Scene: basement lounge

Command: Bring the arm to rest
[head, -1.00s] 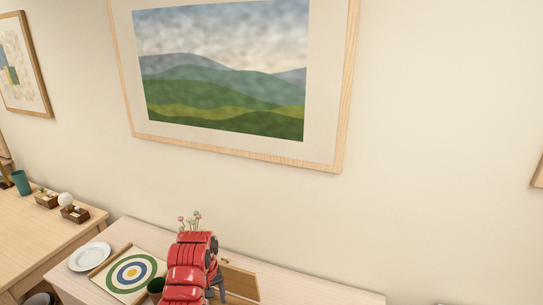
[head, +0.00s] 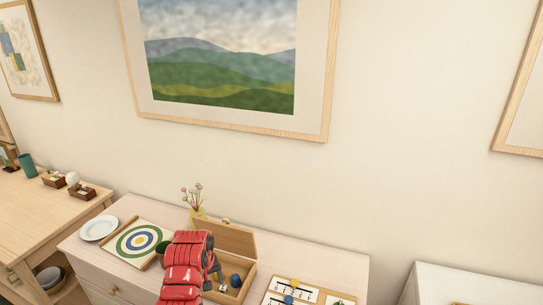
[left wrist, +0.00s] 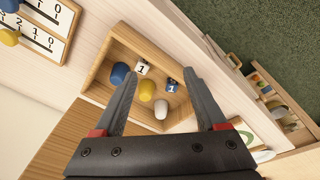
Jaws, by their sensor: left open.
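My left arm, red with dark fingers, reaches over the dresser in the head view, and its gripper (head: 215,270) is above an open wooden box (head: 249,284). In the left wrist view my left gripper (left wrist: 160,73) is open, with nothing between its fingers. Beyond the fingers the box (left wrist: 97,84) holds blue, yellow and white pieces and white-and-blue number cubes. The arm hides part of the box in the head view. My right gripper is in neither view.
On the dresser (head: 330,262) are a white plate (head: 99,228), a target board (head: 122,255), a flower vase (head: 198,213) and a score board (head: 311,299). The box's lid (head: 225,237) stands open. A wooden table (head: 40,218) stands left. The wall is behind.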

